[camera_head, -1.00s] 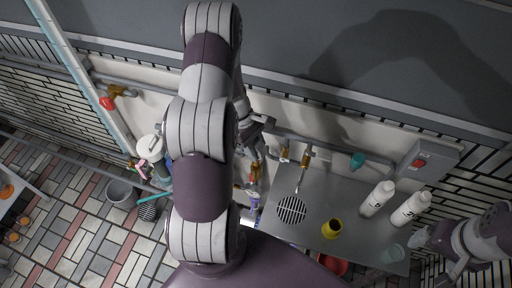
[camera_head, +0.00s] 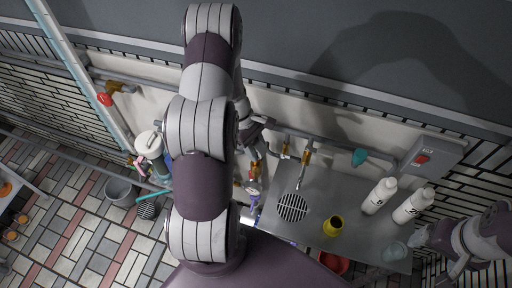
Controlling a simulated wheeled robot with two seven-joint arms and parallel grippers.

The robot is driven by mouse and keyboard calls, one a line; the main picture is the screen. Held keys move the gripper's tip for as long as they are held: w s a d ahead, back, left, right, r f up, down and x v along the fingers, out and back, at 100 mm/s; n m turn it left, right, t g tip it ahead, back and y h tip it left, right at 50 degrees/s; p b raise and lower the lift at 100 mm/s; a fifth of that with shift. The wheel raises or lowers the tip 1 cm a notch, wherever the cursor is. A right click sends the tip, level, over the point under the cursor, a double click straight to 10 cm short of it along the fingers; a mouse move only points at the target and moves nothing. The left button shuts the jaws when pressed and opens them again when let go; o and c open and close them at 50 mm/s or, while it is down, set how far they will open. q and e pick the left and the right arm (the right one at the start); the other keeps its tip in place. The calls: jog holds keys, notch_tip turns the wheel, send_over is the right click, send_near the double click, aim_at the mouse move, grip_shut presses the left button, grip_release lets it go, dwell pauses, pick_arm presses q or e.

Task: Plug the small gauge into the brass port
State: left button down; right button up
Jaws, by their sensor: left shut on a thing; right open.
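My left gripper (camera_head: 257,152) hangs by the wall pipe, just right of my own big arm links, which hide much of this area. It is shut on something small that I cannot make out. Brass fittings (camera_head: 253,173) show just below it, close to the jaws; I cannot tell whether they touch. Two more brass fittings stand to its right on the pipe, one short (camera_head: 286,151) and one longer (camera_head: 305,157). I cannot tell which brass piece is the port, and no gauge dial is clear. My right gripper (camera_head: 425,238) is open and empty at the lower right.
A metal counter (camera_head: 335,195) with a round drain grate (camera_head: 292,207) holds a yellow cup (camera_head: 333,226), two white bottles (camera_head: 379,196) and a pale cup (camera_head: 394,251) near my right gripper. A grey switch box (camera_head: 432,156) is on the wall. A bucket (camera_head: 121,190) stands at left.

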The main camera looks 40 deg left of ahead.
pick_arm(q)
jog(key=shift+f+b, duration=0.9)
jog(key=shift+f, duration=0.35)
jog(key=c, duration=0.7)
grip_release()
jog(key=b+v, duration=0.1)
jog(key=v, duration=1.1)
jog(key=shift+a+r+b, duration=0.1)
jog(key=shift+r+b, duration=0.25)
jog(key=shift+b, duration=0.05)
